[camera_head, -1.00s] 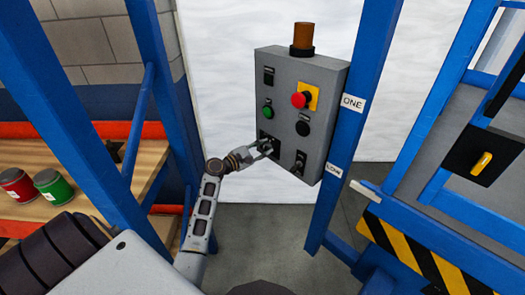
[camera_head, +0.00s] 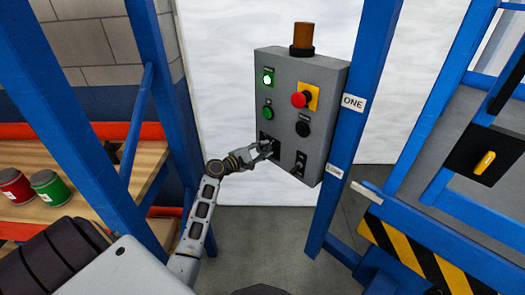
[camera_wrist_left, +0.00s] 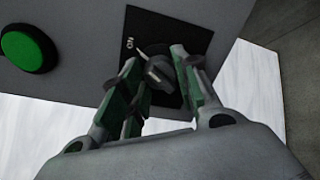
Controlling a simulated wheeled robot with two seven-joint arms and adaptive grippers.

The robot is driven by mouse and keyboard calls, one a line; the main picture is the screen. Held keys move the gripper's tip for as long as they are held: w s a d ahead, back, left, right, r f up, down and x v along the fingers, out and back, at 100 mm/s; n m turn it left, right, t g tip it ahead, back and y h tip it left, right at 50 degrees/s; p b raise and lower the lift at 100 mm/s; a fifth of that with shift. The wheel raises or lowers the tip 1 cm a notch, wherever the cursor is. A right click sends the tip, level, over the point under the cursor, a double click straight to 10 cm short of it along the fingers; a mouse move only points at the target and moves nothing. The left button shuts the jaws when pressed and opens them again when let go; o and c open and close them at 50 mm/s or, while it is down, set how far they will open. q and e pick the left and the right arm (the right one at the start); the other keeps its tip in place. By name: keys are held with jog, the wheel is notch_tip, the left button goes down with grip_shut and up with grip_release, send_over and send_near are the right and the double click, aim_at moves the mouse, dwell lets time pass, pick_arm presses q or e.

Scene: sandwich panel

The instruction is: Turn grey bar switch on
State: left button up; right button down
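The grey control panel (camera_head: 285,125) hangs on a blue post in the head view. The grey bar switch (camera_wrist_left: 158,70) sits on a black plate at the panel's lower left, with its ON label beside it in the left wrist view. My left gripper (camera_head: 265,149) is at this switch in the head view and largely covers it. In the left wrist view, the fingers of my left gripper (camera_wrist_left: 157,62) stand on both sides of the switch knob, close to it. Whether they press on it is unclear. My right gripper is not in view.
The panel also bears a green button (camera_head: 267,112), a red emergency button (camera_head: 299,99), a black button (camera_head: 303,129) and another switch (camera_head: 300,162). Blue posts stand on both sides. A wooden shelf (camera_head: 70,205) with red and green cans is at left.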

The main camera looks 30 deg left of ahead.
pick_arm(q)
jog(key=o, duration=0.4)
jog(key=shift+s, duration=0.1)
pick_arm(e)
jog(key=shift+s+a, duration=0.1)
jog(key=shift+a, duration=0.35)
pick_arm(q)
jog(key=shift+v, duration=1)
jog(key=v, duration=0.9)
jog(key=shift+s, duration=0.45)
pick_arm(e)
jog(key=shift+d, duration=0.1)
pick_arm(q)
jog(key=shift+r+m, duration=0.1)
jog(key=shift+m, duration=0.2)
